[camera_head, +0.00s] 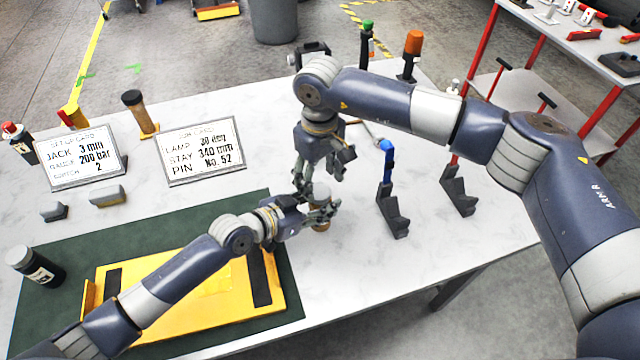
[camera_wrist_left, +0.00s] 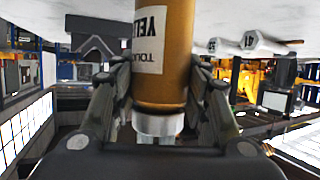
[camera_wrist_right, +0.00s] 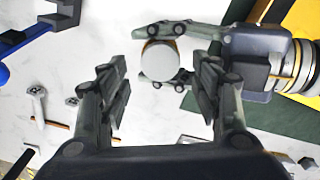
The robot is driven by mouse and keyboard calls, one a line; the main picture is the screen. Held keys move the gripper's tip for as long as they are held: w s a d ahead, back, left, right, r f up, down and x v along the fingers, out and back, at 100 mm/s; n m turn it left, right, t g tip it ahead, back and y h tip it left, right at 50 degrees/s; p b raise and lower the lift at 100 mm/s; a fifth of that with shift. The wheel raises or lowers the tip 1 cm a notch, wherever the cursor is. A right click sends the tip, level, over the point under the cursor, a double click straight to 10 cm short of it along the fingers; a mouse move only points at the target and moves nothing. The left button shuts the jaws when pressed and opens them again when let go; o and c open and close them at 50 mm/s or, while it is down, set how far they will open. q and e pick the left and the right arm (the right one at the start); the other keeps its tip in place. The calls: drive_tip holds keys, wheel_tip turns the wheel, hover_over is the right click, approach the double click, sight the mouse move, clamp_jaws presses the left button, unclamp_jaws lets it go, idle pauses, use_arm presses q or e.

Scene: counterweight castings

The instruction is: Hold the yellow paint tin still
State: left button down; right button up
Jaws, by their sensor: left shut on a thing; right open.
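The yellow paint tin (camera_wrist_left: 178,55) is an ochre cylinder with a pale cap and a white label, partly readable, upside down in the left wrist view. My left gripper (camera_wrist_left: 160,85) is shut around it, one finger on each side. In the head view the tin (camera_head: 321,191) stands at the end of my left gripper (camera_head: 322,210), partly hidden by the fingers. My right gripper (camera_head: 321,172) is open just above the tin. In the right wrist view the tin's round pale cap (camera_wrist_right: 160,60) shows between and beyond my right gripper's parted fingers (camera_wrist_right: 161,80).
A yellow plate (camera_head: 205,305) with dark strips lies on a green mat (camera_head: 40,302) under my left arm. Two cards (camera_head: 80,160) (camera_head: 202,160) stand behind. Black brackets (camera_head: 392,210) (camera_head: 458,190) and a blue-topped tool (camera_head: 386,147) stand at right. The front right tabletop is clear.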

drive_tip(key=shift+r, duration=0.45)
drive_tip(key=o, duration=0.6)
drive_tip(key=shift+c, duration=0.2)
wheel_tip(320, 180, up, 12)
use_arm(q)
drive_tip(key=c, duration=0.8)
unclamp_jaws()
